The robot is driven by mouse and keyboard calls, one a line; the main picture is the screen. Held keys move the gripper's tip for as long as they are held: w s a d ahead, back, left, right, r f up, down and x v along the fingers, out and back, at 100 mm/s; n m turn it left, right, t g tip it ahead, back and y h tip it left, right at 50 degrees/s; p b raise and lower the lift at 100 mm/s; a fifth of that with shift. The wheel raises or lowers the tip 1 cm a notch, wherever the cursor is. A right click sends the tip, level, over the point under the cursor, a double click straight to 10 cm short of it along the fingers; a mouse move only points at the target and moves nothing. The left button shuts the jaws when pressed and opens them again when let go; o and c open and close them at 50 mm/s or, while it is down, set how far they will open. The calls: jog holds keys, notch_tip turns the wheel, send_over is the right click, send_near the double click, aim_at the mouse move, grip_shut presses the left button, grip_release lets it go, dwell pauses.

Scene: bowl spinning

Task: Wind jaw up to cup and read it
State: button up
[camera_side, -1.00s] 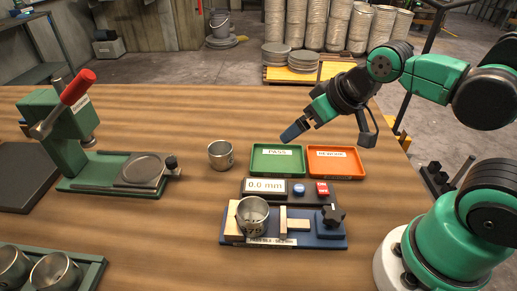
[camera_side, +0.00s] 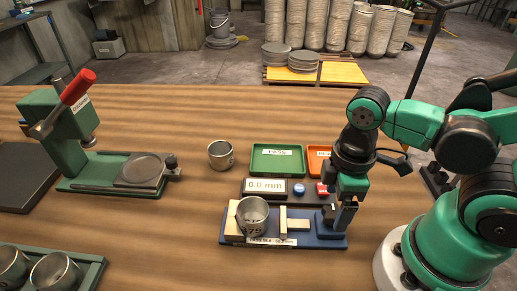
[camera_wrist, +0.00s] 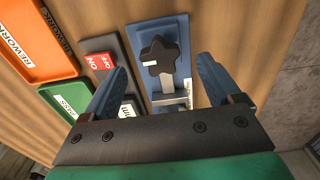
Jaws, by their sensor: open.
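A grey metal cup (camera_side: 252,218) stands upright on the blue gauge base (camera_side: 270,240), beside a fixed wooden block (camera_side: 232,220). The sliding wooden jaw (camera_side: 283,219) is to the cup's right, with a small gap between them. The gauge display (camera_side: 265,186) reads 0.0 mm. My gripper (camera_side: 342,222) points down over the right end of the gauge and mostly hides the knob there. In the wrist view, the dark star knob (camera_wrist: 160,58) lies between the two open blue fingers of my gripper (camera_wrist: 163,65); I cannot tell whether they touch it.
A blue button (camera_side: 299,188) and a red switch (camera_side: 322,188) sit by the display. Behind are a green PASS tray (camera_side: 277,173) and an orange REWORK tray (camera_wrist: 45,38). Another cup (camera_side: 220,154) stands left of them. A green lever press (camera_side: 65,135) is at left.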

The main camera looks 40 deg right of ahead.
jog(key=shift+f, duration=1.1)
jog(key=shift+c, duration=0.2)
grip_shut()
